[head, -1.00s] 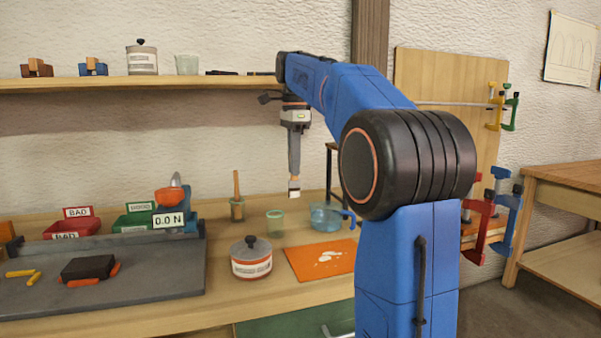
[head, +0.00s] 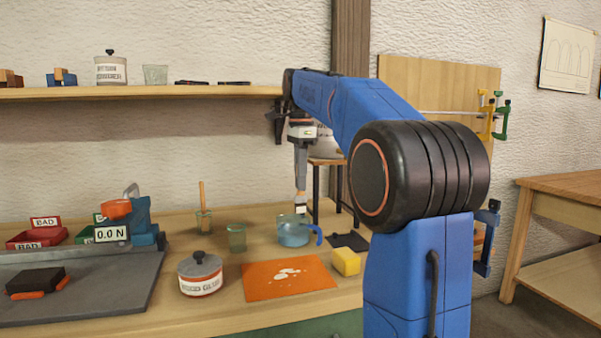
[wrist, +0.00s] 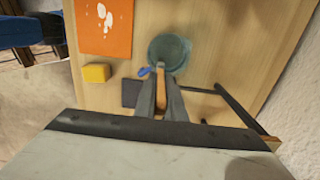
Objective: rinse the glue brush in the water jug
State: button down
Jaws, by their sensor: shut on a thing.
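My gripper (head: 301,180) points down and is shut on the glue brush (head: 300,208). The brush hangs with its pale tip down, above the blue translucent water jug (head: 293,234). In the wrist view, the brush's wooden part (wrist: 170,98) shows between the fingers of my gripper (wrist: 163,98). Its tip appears at the near rim of the jug (wrist: 170,48), by the blue handle. The tip looks at or just above the rim; I cannot tell whether any of it is inside. The water level is not clear.
A glass (head: 236,238) and a jar with a wooden stick (head: 203,222) stand left of the jug. An orange mat with white blobs (head: 262,283), a lidded pot (head: 200,273), a yellow block (head: 345,261) and a dark square (head: 349,241) lie nearby. A dark-legged stand (head: 317,185) is close behind.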

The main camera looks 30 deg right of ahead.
aim_at(300, 202)
jog(key=shift+f, duration=4.15)
jog(key=shift+r, duration=0.1)
jog(key=shift+r, duration=4.65)
jog(key=shift+r, duration=2)
